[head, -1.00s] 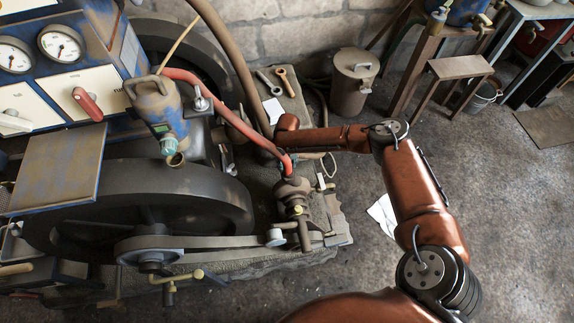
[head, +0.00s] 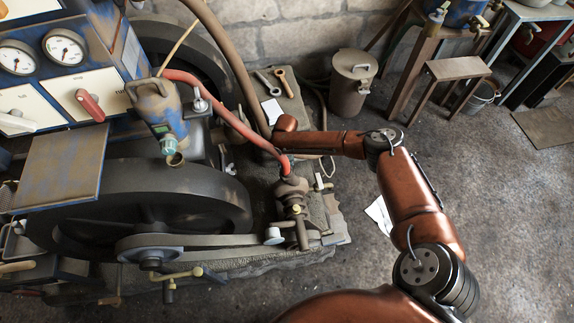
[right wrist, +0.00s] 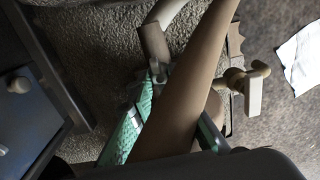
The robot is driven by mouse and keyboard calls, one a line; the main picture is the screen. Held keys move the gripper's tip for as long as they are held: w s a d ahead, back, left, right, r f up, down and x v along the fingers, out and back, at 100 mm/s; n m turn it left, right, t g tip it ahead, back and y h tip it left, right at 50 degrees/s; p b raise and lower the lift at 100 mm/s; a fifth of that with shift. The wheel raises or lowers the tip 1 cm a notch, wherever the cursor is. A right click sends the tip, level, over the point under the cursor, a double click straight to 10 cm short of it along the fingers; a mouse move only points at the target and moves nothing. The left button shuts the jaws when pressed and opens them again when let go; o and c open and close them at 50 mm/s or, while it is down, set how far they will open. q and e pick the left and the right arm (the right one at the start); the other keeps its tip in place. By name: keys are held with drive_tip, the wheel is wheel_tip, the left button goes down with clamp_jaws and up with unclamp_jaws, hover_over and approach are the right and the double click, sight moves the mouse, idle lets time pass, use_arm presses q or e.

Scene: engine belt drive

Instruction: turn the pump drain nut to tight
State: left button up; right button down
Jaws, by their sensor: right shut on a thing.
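The pump (head: 291,190) stands at the right end of the engine bed in the head view, with a red hose (head: 232,118) running into its top. My right arm reaches in over the pump's far side; its gripper is hidden there. In the right wrist view my right gripper (right wrist: 175,108) shows green-padded fingers either side of a thick brown tapered part that crosses in front. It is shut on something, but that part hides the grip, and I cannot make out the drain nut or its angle. My left gripper is out of view.
A brass tap with a T-handle (right wrist: 250,86) sits right of the fingers. A drive belt (head: 200,241) runs left of the pump. Two wrenches (head: 275,82) lie on the bed behind. A lidded bin (head: 352,84) stands at the back. The floor on the right is mostly clear.

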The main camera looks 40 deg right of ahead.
drive_tip(key=c, duration=1.8)
unclamp_jaws()
wheel_tip(320, 180, up, 12)
drive_tip(key=shift+f, duration=0.1)
